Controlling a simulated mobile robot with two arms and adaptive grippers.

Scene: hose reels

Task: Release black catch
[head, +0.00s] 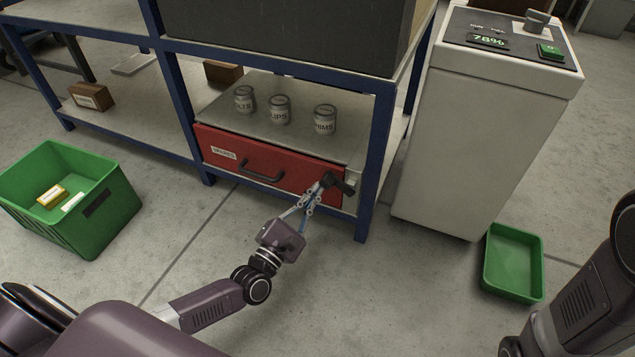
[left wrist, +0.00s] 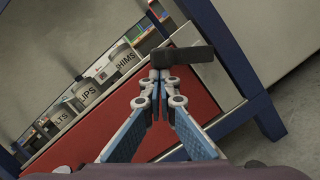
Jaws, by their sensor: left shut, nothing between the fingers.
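The black catch (head: 345,187) sits at the right end of the red drawer front (head: 225,143), beside the blue shelf post. In the left wrist view the catch (left wrist: 186,56) is a dark bar across the picture, just beyond the fingertips. My left gripper (head: 319,188) is shut and empty, with its tips at or very close to the catch; whether they touch I cannot tell. The left wrist view shows both fingers (left wrist: 160,76) together. The drawer looks closed, with a dark handle (head: 262,172) on its front. My right gripper is not in view.
Labelled cans (head: 279,110) stand on the shelf above the drawer. The blue post (head: 374,165) is close on the right, then a grey cabinet (head: 470,140). A green crate (head: 110,215) stands left and a green tray (head: 514,292) right. The floor before the drawer is clear.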

